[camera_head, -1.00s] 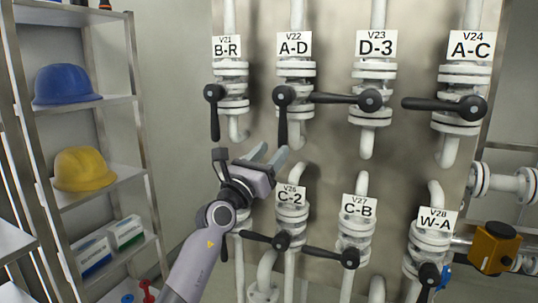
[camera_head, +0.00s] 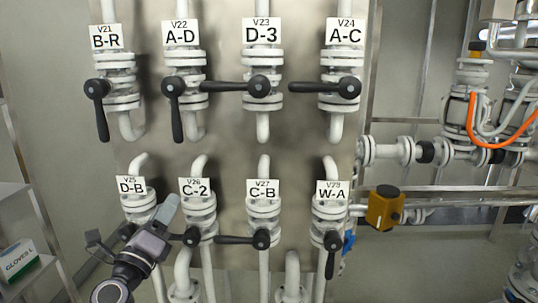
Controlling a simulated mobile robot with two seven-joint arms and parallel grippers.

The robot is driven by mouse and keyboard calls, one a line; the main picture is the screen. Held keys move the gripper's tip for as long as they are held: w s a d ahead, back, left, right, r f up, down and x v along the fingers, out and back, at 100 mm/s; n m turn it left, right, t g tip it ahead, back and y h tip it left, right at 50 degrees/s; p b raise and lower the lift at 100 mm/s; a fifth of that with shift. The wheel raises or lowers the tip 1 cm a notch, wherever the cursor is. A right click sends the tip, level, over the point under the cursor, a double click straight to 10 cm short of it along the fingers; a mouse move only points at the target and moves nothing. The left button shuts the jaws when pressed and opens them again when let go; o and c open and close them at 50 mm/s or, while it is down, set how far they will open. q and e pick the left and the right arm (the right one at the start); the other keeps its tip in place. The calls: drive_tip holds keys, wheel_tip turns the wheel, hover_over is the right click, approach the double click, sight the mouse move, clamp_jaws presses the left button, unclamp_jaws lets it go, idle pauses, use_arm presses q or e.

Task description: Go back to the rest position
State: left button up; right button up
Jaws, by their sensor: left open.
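My left gripper (camera_head: 166,213) is in the lower left of the head view, in front of the lower valve row. Its jaws are open and empty, and it overlaps the D-B valve (camera_head: 138,201) in the picture. It partly hides that valve's lower part. My right gripper is not in view.
In the upper row, the B-R lever (camera_head: 100,108) and A-D lever (camera_head: 176,108) point down; the D-3 lever (camera_head: 232,87) and A-C lever (camera_head: 318,87) point left. Below, the C-B lever (camera_head: 235,240) points left and the W-A lever (camera_head: 331,262) down. A shelf (camera_head: 30,275) stands left.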

use_arm(q)
drive_tip(key=s+a+f+n+g+y, duration=0.1)
drive_tip(key=s+f+n+g+y, duration=0.1)
drive_tip(key=s+f+n, duration=0.7)
drive_tip(key=s+f+n+g+y, duration=0.25)
drive_tip(key=s+f+n, duration=0.25)
drive_tip(key=f+n, duration=0.5)
drive_tip(key=s+d+f+n+g+h, duration=0.2)
drive_tip(key=s+f+n+g, duration=0.4)
drive_tip(key=s+f, duration=0.9)
drive_tip(key=s+d+n, duration=0.1)
drive_tip(key=s+n, duration=0.1)
drive_tip(key=shift+s+d+g, duration=0.25)
drive_tip(key=shift+s+g, duration=0.05)
drive_tip(key=shift+g, duration=0.05)
drive_tip(key=shift+h, duration=0.25)
